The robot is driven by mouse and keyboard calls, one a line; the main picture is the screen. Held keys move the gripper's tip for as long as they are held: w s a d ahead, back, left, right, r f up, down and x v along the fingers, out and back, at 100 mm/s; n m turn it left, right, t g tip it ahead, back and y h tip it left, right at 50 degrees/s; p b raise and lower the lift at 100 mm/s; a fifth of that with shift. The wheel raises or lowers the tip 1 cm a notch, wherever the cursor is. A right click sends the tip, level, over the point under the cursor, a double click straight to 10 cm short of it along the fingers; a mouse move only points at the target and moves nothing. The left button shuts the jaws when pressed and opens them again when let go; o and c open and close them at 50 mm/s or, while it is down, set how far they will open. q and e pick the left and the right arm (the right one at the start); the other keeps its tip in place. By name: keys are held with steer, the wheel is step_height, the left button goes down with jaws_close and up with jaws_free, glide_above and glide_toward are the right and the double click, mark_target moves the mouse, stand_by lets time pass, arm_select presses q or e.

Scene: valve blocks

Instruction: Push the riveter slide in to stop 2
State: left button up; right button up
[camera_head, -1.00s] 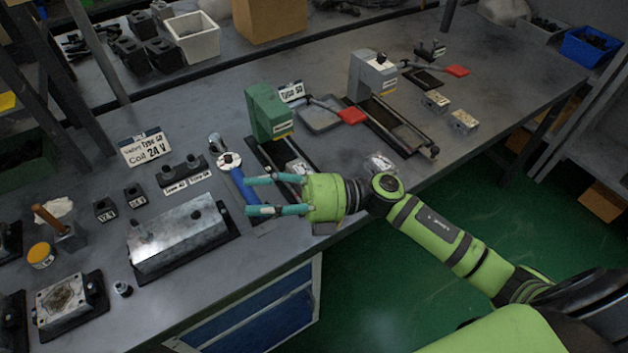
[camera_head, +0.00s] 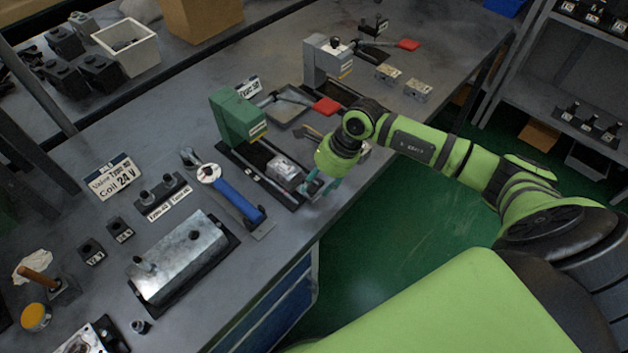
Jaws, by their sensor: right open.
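The green riveter (camera_head: 238,118) stands on the bench at the middle of the camera_head view, beside a "Type 50" sign. Its dark slide rail (camera_head: 240,158) runs from under the head toward the bench's front edge. A silvery block (camera_head: 283,168) sits on the slide, out in front of the head. My right gripper (camera_head: 320,188) is open, with its teal fingers pointing down beside the rail's front end. Its palm hides part of the bench behind, and I cannot tell whether a finger touches the slide. My left gripper is not in view.
A blue-handled tool (camera_head: 238,200) lies left of the rail. A large metal block (camera_head: 178,258) is at front left. Bench between the rail and front edge is narrow.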

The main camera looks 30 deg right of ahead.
mark_target(295, 185)
steer(key=shift+x, duration=0.8)
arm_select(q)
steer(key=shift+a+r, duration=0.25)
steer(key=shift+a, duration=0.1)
arm_select(e)
steer(key=shift+a+f, duration=0.1)
jaws_close()
steer(key=shift+w+a+f+b, duration=0.1)
steer(key=shift+w+a+b, duration=0.05)
steer(key=shift+w+b, duration=0.15)
steer(key=w+b, duration=0.1)
steer(key=w+a+b, duration=0.1)
steer(key=w+b, duration=0.1)
steer(key=shift+w+a, duration=0.15)
steer(key=shift+w, duration=0.15)
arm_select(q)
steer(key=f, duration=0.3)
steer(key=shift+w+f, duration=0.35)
arm_select(e)
steer(key=shift+s, duration=0.1)
